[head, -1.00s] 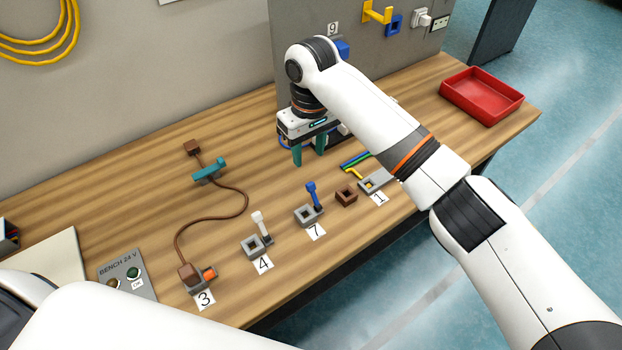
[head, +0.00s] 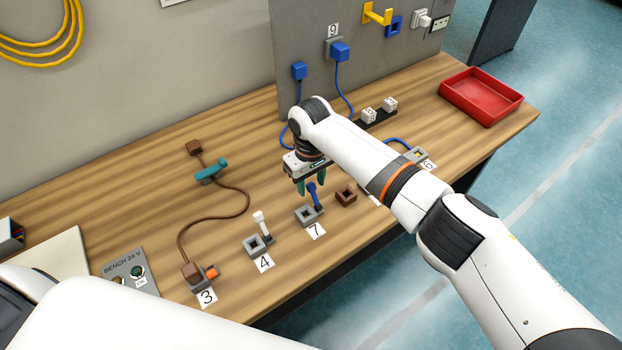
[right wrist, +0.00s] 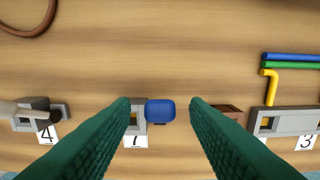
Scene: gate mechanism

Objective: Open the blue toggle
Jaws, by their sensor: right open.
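The blue toggle (head: 312,196) is a blue lever on a small grey base beside a square grey socket (head: 307,216), by the label 7. In the right wrist view the toggle's blue head (right wrist: 160,110) lies between my two green fingers, seen from above. My right gripper (head: 310,186) is open and points down over the toggle. I cannot tell how far its fingertips are above the lever, and no contact shows. A white arm of mine crosses the lower left of the head view, and its gripper is out of view.
A white toggle (head: 261,226) stands to the left by label 4, and a brown block (head: 346,196) sits to the right. A teal handle (head: 211,171) and brown cable lie further left. A red tray (head: 481,97) is at the back right. A grey panel stands behind.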

